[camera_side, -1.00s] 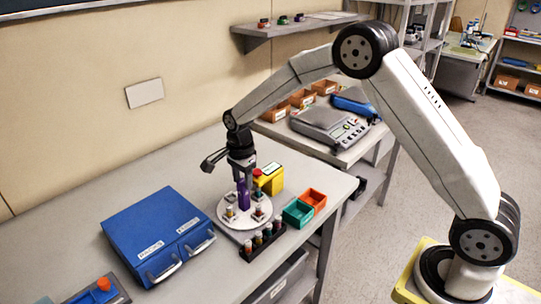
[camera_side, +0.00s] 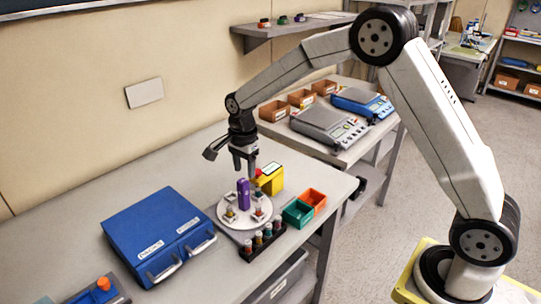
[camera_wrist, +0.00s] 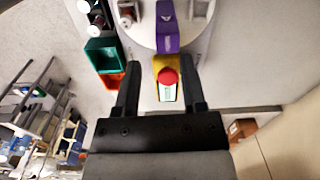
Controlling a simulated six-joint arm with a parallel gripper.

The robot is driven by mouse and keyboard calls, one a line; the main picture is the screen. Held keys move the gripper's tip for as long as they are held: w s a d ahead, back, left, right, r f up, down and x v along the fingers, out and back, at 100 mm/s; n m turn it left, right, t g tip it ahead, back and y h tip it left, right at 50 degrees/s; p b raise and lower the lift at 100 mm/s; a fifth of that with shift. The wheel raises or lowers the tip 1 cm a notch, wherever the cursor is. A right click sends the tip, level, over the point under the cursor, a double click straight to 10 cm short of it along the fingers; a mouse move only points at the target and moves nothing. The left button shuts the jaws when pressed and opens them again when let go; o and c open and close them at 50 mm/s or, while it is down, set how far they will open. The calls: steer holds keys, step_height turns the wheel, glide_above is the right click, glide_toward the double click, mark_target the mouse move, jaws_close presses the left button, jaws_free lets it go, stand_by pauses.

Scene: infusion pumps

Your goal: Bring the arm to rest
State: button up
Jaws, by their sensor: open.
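My gripper (camera_side: 245,167) is open and empty above the round white turntable on the bench. It also shows in the wrist view (camera_wrist: 162,62), its two fingers spread apart. A purple block (camera_side: 243,192) stands upright on the white turntable (camera_side: 228,215), below my fingertips and apart from them. In the wrist view the purple block (camera_wrist: 167,38) lies beyond the gap between the fingers. A yellow box (camera_side: 271,180) with a red button stands behind the turntable; in the wrist view its red button (camera_wrist: 168,76) shows between the fingers.
A rack of several vials (camera_side: 262,243), a teal bin (camera_side: 297,213) and an orange bin (camera_side: 314,200) stand near the turntable. A blue case (camera_side: 158,236) is at the left. Grey and blue devices sit on the rear bench. The air above the turntable is otherwise clear.

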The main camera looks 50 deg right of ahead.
steer(key=s+d+n+t, duration=0.1)
steer(key=s+n+t, duration=0.1)
steer(key=s+n, duration=1.5)
steer(key=s, duration=0.5)
steer(key=shift+s+d+f, duration=0.2)
steer(key=shift+s, duration=0.05)
